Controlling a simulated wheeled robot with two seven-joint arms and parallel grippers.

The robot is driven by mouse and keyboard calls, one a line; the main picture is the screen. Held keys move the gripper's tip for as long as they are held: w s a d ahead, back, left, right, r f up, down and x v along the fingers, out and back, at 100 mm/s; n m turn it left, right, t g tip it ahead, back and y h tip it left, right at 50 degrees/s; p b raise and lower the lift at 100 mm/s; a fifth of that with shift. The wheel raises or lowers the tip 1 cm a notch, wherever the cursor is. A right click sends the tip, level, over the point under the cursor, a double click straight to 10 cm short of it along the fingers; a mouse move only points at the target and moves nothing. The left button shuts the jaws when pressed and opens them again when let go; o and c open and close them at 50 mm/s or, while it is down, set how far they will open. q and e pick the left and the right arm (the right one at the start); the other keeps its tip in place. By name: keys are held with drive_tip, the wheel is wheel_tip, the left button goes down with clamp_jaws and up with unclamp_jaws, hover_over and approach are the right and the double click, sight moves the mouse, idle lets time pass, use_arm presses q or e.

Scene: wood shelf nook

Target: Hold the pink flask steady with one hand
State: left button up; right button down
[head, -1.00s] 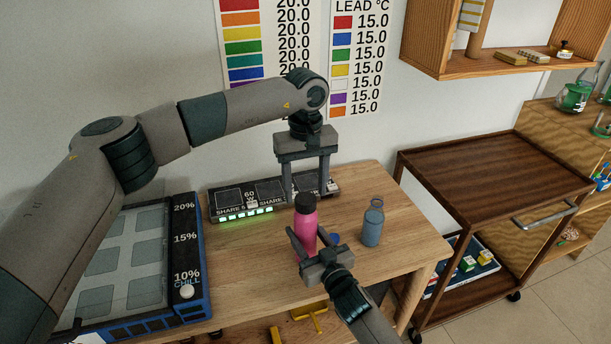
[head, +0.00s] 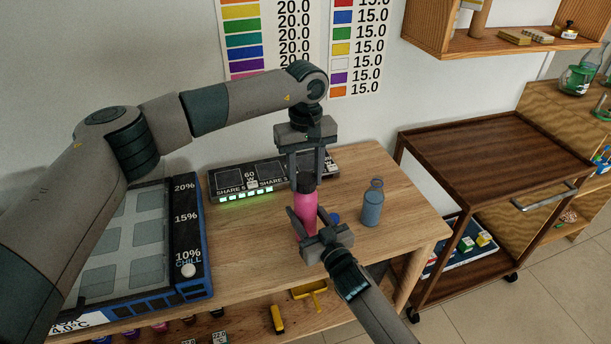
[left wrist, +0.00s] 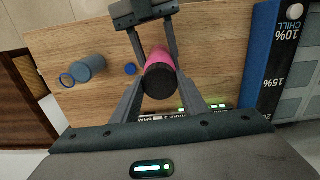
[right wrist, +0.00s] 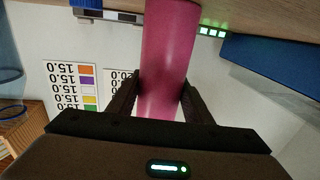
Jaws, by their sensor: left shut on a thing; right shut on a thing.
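The pink flask (head: 306,213) stands upright on the wooden table, with a dark cap (head: 306,185) on top. My left gripper (head: 306,177) comes from above and is shut on the cap; the left wrist view shows its fingers on either side of the dark cap (left wrist: 159,80). My right gripper (head: 311,221) comes from the front and is shut on the flask's pink body. The right wrist view shows the pink body (right wrist: 168,60) between its fingers. The flask's base is hidden in the head view by the right gripper.
A blue-grey bottle (head: 372,204) stands just right of the flask, with a small blue cap (left wrist: 130,69) between them. A dark panel with green lights (head: 247,196) lies behind. A blue-edged chill tray (head: 190,240) is at left. A brown cart (head: 500,170) stands at right.

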use_arm(q)
drive_tip(key=n, duration=0.4)
drive_tip(key=shift+n, duration=0.3)
drive_tip(key=n, duration=0.4)
drive_tip(key=shift+n, duration=0.3)
drive_tip(key=n, duration=0.8)
drive_tip(key=shift+n, duration=0.4)
drive_tip(key=n, duration=0.8)
drive_tip(key=shift+n, duration=0.4)
drive_tip(key=n, duration=0.4)
drive_tip(key=shift+r+n, duration=0.1)
drive_tip(key=shift+n, duration=0.2)
drive_tip(key=n, duration=0.4)
